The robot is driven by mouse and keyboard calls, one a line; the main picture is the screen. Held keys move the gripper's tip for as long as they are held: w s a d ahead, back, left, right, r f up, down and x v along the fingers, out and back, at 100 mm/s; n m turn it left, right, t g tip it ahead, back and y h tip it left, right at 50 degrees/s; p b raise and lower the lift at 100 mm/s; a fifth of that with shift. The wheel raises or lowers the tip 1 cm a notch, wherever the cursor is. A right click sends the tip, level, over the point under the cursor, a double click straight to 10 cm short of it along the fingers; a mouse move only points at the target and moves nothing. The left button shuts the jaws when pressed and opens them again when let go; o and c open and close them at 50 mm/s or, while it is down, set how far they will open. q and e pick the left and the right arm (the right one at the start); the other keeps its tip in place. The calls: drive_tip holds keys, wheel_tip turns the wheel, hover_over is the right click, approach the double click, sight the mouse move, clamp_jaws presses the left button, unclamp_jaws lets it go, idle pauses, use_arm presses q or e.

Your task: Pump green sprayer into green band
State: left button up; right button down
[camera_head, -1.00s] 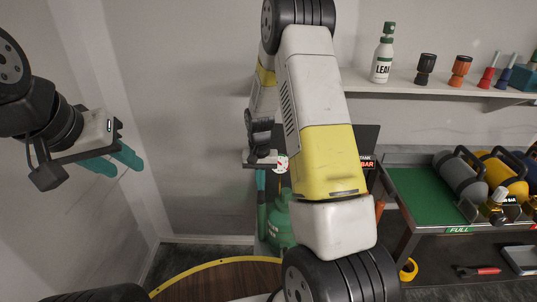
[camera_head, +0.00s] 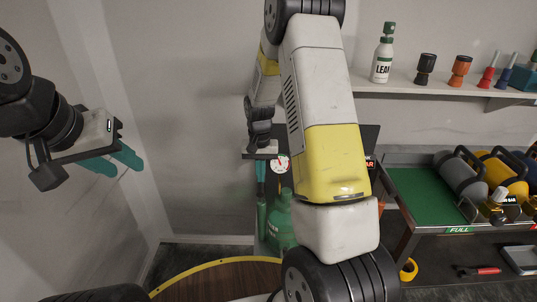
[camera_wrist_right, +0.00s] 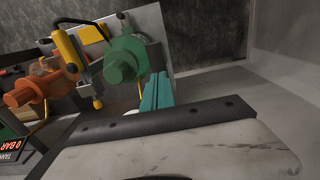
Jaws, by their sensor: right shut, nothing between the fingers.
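The green sprayer (camera_head: 281,218) stands behind my right arm in the head view, partly hidden by it. A round white gauge (camera_head: 281,164) with red marks shows above it; its reading is too small to tell. In the right wrist view the sprayer's green top (camera_wrist_right: 128,58) is just beyond my fingertips. My right gripper (camera_head: 261,180) points down beside the sprayer. Its teal fingers (camera_wrist_right: 157,92) are together and empty in the wrist view; whether they touch the green part, I cannot tell. My left gripper (camera_head: 116,163) is raised at the left, fingers apart and empty.
An orange sprayer top (camera_wrist_right: 35,90) and a red display reading 0 BAR (camera_wrist_right: 12,147) are left in the wrist view. A bench with a green mat (camera_head: 425,195) and several tanks (camera_head: 462,178) stands right, below a shelf (camera_head: 430,88) with bottles.

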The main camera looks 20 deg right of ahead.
idle(0.9)
drive_tip(key=shift+r, duration=2.5)
drive_tip(key=shift+r, duration=0.1)
drive_tip(key=s+r+n+t+y, duration=0.1)
drive_tip(key=s+r, duration=0.4)
drive_tip(key=r, duration=0.3)
drive_tip(key=s+r+n+t, duration=0.15)
drive_tip(key=s+r, duration=0.25)
drive_tip(key=r, duration=0.4)
drive_tip(key=s+a+r+t, duration=0.1)
drive_tip(key=s+r+t, duration=0.1)
drive_tip(key=s, duration=0.5)
drive_tip(key=s+a+r+n+t+y, duration=0.1)
drive_tip(key=s+r, duration=0.3)
drive_tip(key=s, duration=0.4)
drive_tip(key=shift+s+r+t, duration=0.15)
drive_tip(key=shift+r+t, duration=0.2)
